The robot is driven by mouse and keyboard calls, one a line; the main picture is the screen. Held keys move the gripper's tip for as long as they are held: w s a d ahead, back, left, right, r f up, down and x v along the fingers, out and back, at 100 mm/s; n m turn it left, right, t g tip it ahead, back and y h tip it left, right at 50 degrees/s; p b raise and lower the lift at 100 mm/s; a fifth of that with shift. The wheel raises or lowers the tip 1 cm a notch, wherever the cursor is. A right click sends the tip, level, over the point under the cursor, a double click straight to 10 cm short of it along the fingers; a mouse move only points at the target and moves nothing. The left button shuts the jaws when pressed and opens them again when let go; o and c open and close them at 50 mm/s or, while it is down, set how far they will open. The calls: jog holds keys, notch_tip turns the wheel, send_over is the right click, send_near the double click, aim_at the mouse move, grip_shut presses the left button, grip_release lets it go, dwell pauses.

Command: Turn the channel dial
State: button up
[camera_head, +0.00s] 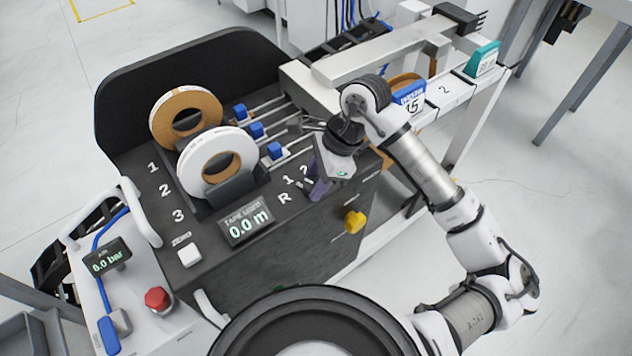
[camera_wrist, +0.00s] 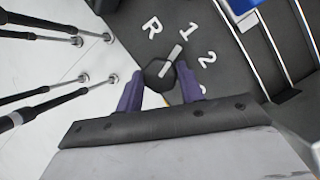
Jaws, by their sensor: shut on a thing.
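The channel dial (camera_wrist: 158,70) is a dark knob with a white pointer bar, on the dark top of the machine. In the wrist view the bar points up and right, toward the printed 1. The marks R, 1 and 2 show around it, and a further mark is partly hidden by a finger. My gripper (camera_wrist: 159,72) has its two purple fingers on either side of the dial, shut on it. In the head view my gripper (camera_head: 313,187) is over the panel beside R and 1, and it hides most of the dial.
Two tape rolls (camera_head: 187,117) stand on the machine to the left. The tape counter (camera_head: 245,222) reads 0.0 m. Blue clamps (camera_head: 257,130) on rails lie behind my gripper. A yellow knob (camera_head: 354,221) sits on the front face, and a red button (camera_head: 157,299) at lower left.

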jog(key=f+m+b, duration=0.1)
jog(key=b, duration=0.4)
jog(key=m+t+b, duration=0.1)
jog(key=b, duration=0.3)
jog(key=shift+r+m, duration=0.1)
jog(key=shift+m, duration=0.2)
jog(key=m+b, duration=0.2)
jog(key=b, duration=0.1)
jog(key=m+t+b, duration=0.1)
jog(key=m+b, duration=0.1)
jog(key=b, duration=0.2)
jog(key=shift+s+t, duration=0.2)
jog(key=shift+t, duration=0.1)
jog(key=m+b, duration=0.2)
jog(key=b, duration=0.1)
jog(key=m+t+h+b, duration=0.1)
jog(key=m+b, duration=0.2)
jog(key=shift+s+a+r+m+t+h+b, duration=0.1)
jog(key=shift+m+t+h+b, duration=0.2)
jog(key=m+b, duration=0.2)
jog(key=m+h+b, duration=0.1)
jog(key=m+b, duration=0.1)
jog(key=m, duration=0.1)
jog(key=shift+s+a+r+t+h, duration=0.1)
jog(key=shift+r+t+h, duration=0.05)
jog(key=shift+t+h, duration=0.2)
jog(key=o, duration=1)
jog(key=shift+r, duration=0.1)
